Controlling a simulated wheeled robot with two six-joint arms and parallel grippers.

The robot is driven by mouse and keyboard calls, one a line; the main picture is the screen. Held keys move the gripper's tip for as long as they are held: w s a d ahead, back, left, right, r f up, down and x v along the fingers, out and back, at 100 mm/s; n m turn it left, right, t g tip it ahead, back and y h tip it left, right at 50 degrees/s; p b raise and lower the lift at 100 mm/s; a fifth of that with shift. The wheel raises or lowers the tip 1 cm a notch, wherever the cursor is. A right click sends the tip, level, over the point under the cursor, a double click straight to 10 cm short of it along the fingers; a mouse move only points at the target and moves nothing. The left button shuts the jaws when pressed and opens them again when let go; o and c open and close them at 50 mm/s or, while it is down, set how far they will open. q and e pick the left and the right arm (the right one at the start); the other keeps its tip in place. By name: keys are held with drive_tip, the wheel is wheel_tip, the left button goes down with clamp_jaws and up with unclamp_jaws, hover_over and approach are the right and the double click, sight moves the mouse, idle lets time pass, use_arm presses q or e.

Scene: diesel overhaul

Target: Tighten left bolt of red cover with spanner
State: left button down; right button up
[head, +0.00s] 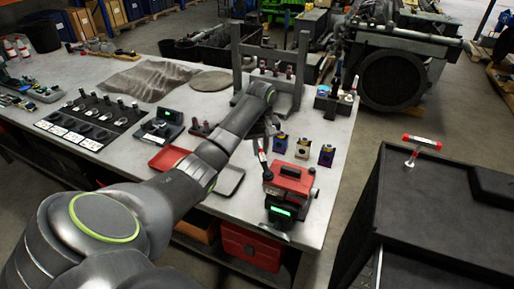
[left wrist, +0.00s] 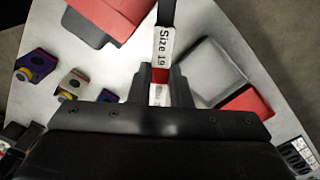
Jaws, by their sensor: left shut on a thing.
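The red cover (head: 291,178) tops a small dark unit with a lit green display at the table's front right. Part of it shows at the top of the left wrist view (left wrist: 108,14). My left gripper (head: 262,141) is above the table, just behind and left of the cover. It is shut on the spanner (left wrist: 161,45), which has a white "Size 19" label and a red band. In the head view the spanner (head: 263,157) hangs down towards the cover's left side. Its working end is out of the wrist view, and I cannot tell whether it touches the left bolt. My right gripper is not in view.
A red tray (head: 168,158) and a grey tray (head: 231,181) lie left of the cover, partly behind my arm. Several small blocks (head: 302,148) stand behind it. A grey frame (head: 303,65) stands farther back. A black cabinet (head: 433,200) is at the right, across a gap.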

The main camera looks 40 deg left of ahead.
use_arm(q)
drive_tip(key=shift+w+d+m, duration=0.75)
drive_tip(key=shift+w+m, duration=0.05)
drive_tip(key=shift+m, duration=0.3)
drive_tip(key=d+m, duration=0.1)
drive_tip(key=w+d+m, duration=0.1)
drive_tip(key=m, duration=0.1)
drive_tip(key=shift+w+d, duration=0.2)
drive_tip(key=shift+d, duration=0.1)
drive_tip(key=shift+a+r, duration=0.1)
drive_tip(key=a+n, duration=0.1)
drive_tip(key=s+r+n, duration=0.1)
drive_tip(key=a+n, duration=0.1)
drive_tip(key=shift+s+a+r, duration=0.25)
drive_tip(key=shift+s+a, duration=0.05)
